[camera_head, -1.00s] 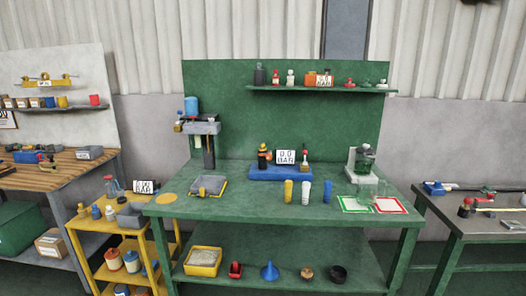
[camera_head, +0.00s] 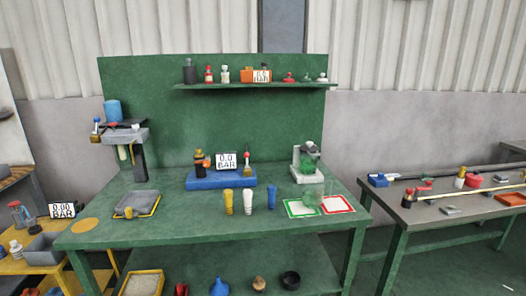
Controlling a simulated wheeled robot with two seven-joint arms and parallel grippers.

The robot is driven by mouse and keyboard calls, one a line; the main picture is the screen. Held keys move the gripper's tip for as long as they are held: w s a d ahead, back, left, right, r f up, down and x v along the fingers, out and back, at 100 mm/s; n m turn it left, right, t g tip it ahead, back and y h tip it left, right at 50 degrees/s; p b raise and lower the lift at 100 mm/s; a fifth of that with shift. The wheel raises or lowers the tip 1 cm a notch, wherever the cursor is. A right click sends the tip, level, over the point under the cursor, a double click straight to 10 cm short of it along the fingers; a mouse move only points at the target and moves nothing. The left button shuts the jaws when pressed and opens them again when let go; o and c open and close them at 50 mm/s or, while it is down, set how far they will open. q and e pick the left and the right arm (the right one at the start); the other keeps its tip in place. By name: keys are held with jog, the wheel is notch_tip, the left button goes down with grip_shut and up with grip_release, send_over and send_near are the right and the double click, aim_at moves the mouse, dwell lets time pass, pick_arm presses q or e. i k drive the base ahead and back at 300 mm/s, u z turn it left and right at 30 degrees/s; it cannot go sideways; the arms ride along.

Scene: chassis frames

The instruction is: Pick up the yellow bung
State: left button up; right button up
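What looks like the yellow bung (camera_head: 228,202) is a small tapered yellow piece standing upright on the green workbench (camera_head: 185,236), left of the middle. It is the leftmost of a row of three, beside a white piece (camera_head: 248,202) and a blue piece (camera_head: 271,197), with small gaps between them. Neither of my grippers shows in the head view.
Behind the row is a blue base (camera_head: 200,181) with a 0.0 BAR display (camera_head: 226,161). A grey tray (camera_head: 137,203) lies left. Green-framed (camera_head: 299,208) and red-framed (camera_head: 338,204) cards lie right. The bench front is clear. Another table (camera_head: 450,214) stands right.

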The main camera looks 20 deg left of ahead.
aim_at(198, 150)
jog(key=z, duration=0.5)
jog(key=i, duration=1.5)
jog(key=u, duration=0.7)
